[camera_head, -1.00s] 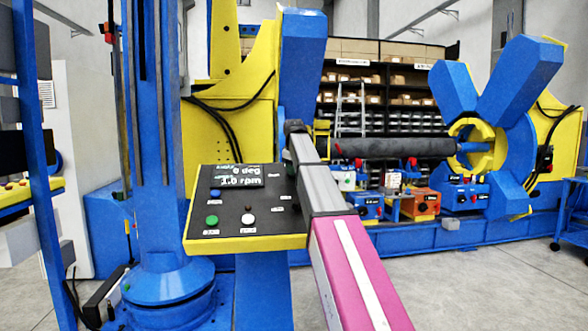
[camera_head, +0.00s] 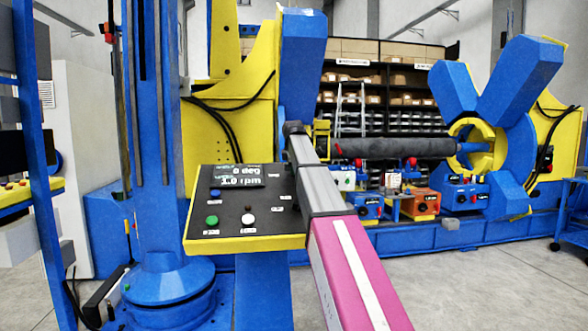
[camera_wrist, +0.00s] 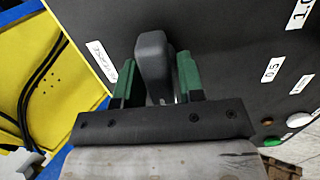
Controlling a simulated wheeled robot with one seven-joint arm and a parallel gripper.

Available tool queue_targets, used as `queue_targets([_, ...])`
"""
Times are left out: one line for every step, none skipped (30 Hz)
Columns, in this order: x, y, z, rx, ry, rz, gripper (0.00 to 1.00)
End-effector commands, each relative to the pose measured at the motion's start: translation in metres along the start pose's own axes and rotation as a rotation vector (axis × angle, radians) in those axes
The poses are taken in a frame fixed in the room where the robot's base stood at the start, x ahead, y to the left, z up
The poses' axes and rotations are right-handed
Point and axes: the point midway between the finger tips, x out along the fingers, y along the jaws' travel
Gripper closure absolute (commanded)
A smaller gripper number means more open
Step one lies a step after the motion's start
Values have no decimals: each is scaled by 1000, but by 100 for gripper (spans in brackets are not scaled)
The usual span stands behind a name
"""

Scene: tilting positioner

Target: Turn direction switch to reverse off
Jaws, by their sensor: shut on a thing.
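The control panel (camera_head: 262,222) is a black slanted face with a yellow edge, left of my arm in the head view. Its display (camera_head: 237,176) reads 0 deg and 1.0 rpm. In the wrist view, my gripper (camera_wrist: 155,80) has its two green fingers on either side of a dark grey switch handle (camera_wrist: 153,52), shut on it. A white label reading "REVERSE" (camera_wrist: 99,58) lies just left of the fingers. The base of the switch is hidden by the gripper. In the head view my arm hides the switch and the fingers.
A green button (camera_head: 212,220), a white button (camera_head: 250,220) and a blue button (camera_head: 215,193) sit on the panel. A blue column (camera_head: 165,150) stands to its left. The big blue and yellow positioner (camera_head: 490,130) stands behind at right. Grey floor at front right is clear.

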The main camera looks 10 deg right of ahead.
Motion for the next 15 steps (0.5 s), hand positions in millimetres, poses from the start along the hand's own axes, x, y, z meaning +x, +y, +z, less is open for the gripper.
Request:
queue_targets([0, 0, 0, -10, 1, 1, 88])
queue_targets([0, 0, 0, -16, 1, 2, 88])
queue_targets([0, 0, 0, -24, 1, 3, 88])
queue_targets([0, 0, 0, -28, 1, 3, 88])
queue_targets([0, 0, 0, -31, 1, 3, 88])
queue_targets([0, 0, 0, -34, 1, 4, 88])
queue_targets([0, 0, 0, -35, 1, 4, 88])
queue_targets([0, 0, 0, -37, 1, 4, 88])
queue_targets([0, 0, 0, -38, 1, 4, 88])
queue_targets([0, 0, 0, -38, 1, 4, 88])
queue_targets([0, 0, 0, -38, 1, 4, 88])
queue_targets([0, 0, 0, -38, 1, 4, 88])
queue_targets([0, 0, 0, -38, 1, 4, 88])
queue_targets([0, 0, 0, -38, 0, 4, 88])
queue_targets([0, 0, 0, -38, 0, 4, 88])
